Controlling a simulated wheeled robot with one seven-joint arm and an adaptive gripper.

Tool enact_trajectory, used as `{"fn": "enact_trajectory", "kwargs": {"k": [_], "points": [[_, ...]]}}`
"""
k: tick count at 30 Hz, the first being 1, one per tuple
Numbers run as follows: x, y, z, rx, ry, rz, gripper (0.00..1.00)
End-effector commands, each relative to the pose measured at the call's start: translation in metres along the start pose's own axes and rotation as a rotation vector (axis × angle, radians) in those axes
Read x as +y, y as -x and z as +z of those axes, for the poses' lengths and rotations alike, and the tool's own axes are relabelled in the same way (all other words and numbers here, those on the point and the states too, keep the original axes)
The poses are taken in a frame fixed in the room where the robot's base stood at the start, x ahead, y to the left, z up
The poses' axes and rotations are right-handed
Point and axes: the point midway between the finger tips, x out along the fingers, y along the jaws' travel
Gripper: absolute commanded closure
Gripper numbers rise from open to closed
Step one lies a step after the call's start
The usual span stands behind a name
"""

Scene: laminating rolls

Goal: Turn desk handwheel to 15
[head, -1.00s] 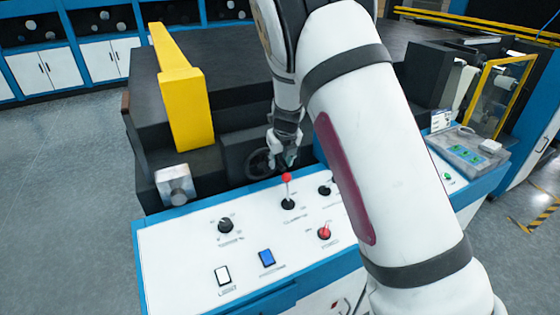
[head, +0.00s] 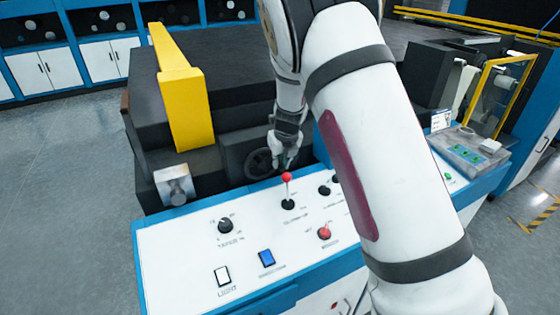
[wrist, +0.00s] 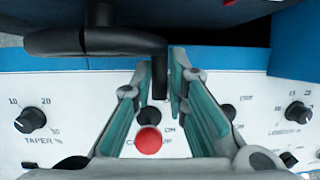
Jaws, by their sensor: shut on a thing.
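The dark handwheel (head: 258,164) is on the front of the black machine, behind the white panel, partly hidden by my gripper in the head view. In the wrist view its thick black rim (wrist: 95,41) crosses the upper left, and a dark handle (wrist: 160,82) reaches down between my fingers. My gripper (head: 284,164) is at the wheel's right side. In the wrist view my gripper (wrist: 160,68) has its green-padded fingers on both sides of the handle, shut on it. No scale number of the wheel is readable.
A lever with a red ball (head: 287,177) stands on the white panel just in front of my gripper. A taper knob (head: 225,226), a blue switch (head: 267,258) and a red-topped knob (head: 324,233) are nearby. A yellow guard (head: 185,108) rises to the left.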

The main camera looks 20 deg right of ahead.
Motion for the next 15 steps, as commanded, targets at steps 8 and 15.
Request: {"fn": "enact_trajectory", "kwargs": {"k": [8, 15], "points": [[-0.001, -0.004, -0.001, 0.001, -0.016, 0.042, 1.0], [-0.004, -0.012, -0.004, 0.002, -0.071, 0.162, 1.0]]}}
